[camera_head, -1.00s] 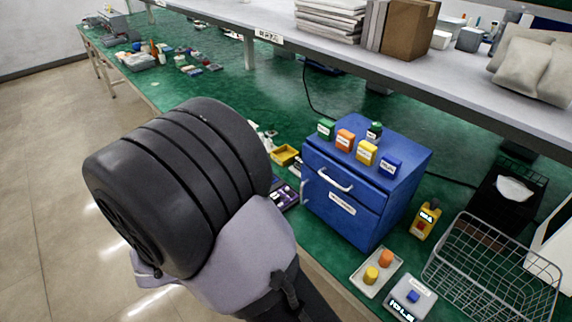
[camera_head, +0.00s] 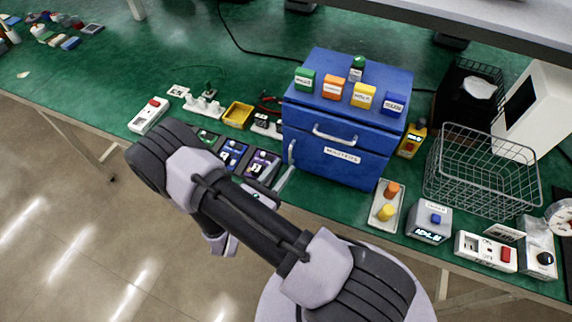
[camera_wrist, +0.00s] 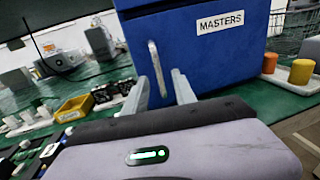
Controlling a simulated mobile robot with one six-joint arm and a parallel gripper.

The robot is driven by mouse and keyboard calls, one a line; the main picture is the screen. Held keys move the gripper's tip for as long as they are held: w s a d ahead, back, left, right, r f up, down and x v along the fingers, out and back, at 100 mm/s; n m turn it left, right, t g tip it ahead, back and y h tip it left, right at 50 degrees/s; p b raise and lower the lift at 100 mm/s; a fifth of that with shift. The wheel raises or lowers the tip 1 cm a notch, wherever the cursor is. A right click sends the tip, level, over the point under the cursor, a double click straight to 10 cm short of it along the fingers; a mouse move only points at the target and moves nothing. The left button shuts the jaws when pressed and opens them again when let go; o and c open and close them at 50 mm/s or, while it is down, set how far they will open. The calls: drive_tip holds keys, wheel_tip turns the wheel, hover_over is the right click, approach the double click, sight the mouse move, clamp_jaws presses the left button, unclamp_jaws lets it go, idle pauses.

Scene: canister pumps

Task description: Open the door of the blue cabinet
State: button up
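The blue cabinet (camera_head: 345,140) stands on the green bench, with a drawer above and a door (camera_head: 325,162) below labelled MASTERS. The door is shut. Its upright pale handle (camera_head: 291,151) is at the door's left edge; the handle also shows in the wrist view (camera_wrist: 156,68). My gripper (camera_wrist: 160,79) is open, its two grey fingers pointing at the cabinet. The handle appears between the fingers in the wrist view; I cannot tell whether they touch it. In the head view my arm largely hides the gripper.
Several small labelled blocks stand on the cabinet top, including an orange one (camera_head: 332,87). Left are a yellow tray (camera_head: 238,115) and small devices. Right are a tray with knobs (camera_head: 379,215), a grey box (camera_head: 428,226) and a wire basket (camera_head: 480,175). A shelf overhangs behind.

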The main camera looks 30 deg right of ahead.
drive_tip(key=x, duration=0.2)
drive_tip(key=shift+w+d, duration=0.2)
drive_tip(key=shift+d, duration=0.05)
drive_tip(key=shift+c, duration=0.3)
clamp_jaws()
idle(1.0)
